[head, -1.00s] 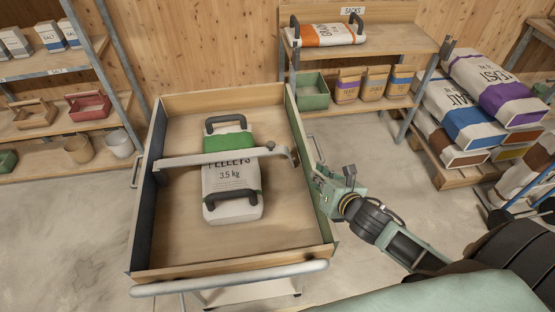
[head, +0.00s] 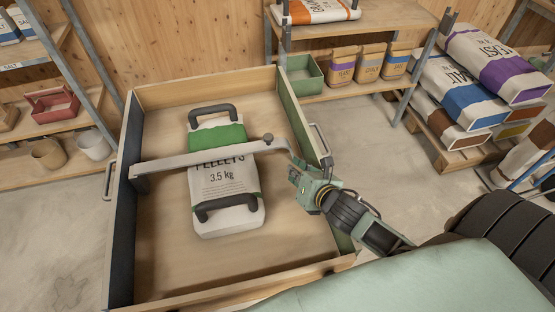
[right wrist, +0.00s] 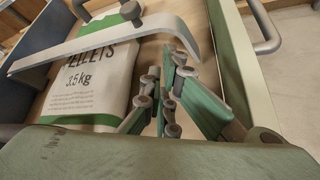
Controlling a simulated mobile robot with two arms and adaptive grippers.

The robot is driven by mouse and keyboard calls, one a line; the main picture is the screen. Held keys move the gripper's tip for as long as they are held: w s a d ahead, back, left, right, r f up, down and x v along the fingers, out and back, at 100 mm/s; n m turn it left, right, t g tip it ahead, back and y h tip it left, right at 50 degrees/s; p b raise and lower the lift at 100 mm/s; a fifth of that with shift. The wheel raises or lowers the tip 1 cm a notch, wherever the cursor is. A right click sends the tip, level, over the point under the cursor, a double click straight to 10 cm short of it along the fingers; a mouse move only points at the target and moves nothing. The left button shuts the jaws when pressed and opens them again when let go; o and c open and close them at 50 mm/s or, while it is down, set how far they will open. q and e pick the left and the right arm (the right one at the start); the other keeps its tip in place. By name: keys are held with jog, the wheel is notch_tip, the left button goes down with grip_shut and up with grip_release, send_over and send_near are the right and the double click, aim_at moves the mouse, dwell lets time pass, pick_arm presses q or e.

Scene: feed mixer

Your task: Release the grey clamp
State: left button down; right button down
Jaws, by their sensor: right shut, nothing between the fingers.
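The grey clamp (head: 168,162) is a flat bar lying across the wooden cart box, over a white and green pellets sack (head: 222,185). A dark knob (head: 268,138) stands on the bar near its bent right end. In the right wrist view the clamp (right wrist: 95,43) runs over the sack (right wrist: 90,78) and bends down at the right. My right gripper (head: 296,170) is shut and empty beside that bent end, near the box's right wall. Its fingers (right wrist: 168,72) also show in the right wrist view; contact with the clamp is unclear. My left gripper is out of view.
The box's right wall (head: 293,107) stands close to my right gripper, with a side handle (head: 320,140) outside it. A shelf with a green bin (head: 303,76) and small bags stands behind. Stacked sacks (head: 470,85) lie at the right.

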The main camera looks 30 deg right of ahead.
jog(key=x, duration=0.9)
jog(key=shift+w+f+p, duration=0.1)
jog(key=shift+w+p, duration=0.25)
jog(key=shift+p, duration=0.05)
